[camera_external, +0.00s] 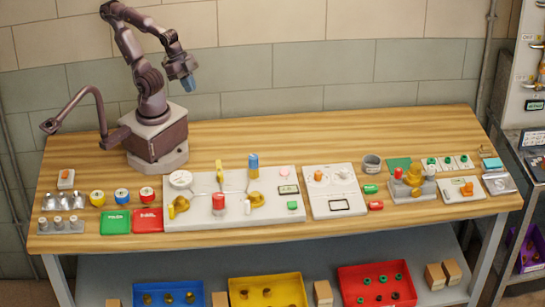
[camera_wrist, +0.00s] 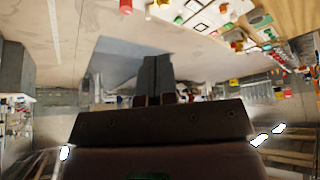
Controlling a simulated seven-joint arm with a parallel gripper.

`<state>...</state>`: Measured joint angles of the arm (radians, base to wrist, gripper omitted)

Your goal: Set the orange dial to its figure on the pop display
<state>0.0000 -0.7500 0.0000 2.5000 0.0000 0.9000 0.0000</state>
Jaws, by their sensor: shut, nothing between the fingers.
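An orange knob (camera_external: 318,176) sits at the upper left of a white panel (camera_external: 320,200) right of the table's middle. That panel also has a dark-framed display (camera_external: 340,205), too small to read. A small white box (camera_external: 66,184) at the far left has another orange knob (camera_external: 66,174), and a white plate at the right has an orange handle (camera_external: 466,188). I cannot tell which is the orange dial or which screen is the pop display. My gripper (camera_external: 188,84) is raised above the back left, far from all of these; its fingers (camera_wrist: 158,75) are shut and empty.
A wide white panel (camera_external: 240,215) with a red knob, yellow valves, a blue-topped post and a small screen (camera_external: 288,190) fills the centre. A grey cup (camera_external: 371,164) and a brass valve block (camera_external: 412,190) stand to the right. The table's back strip (camera_external: 290,130) is clear.

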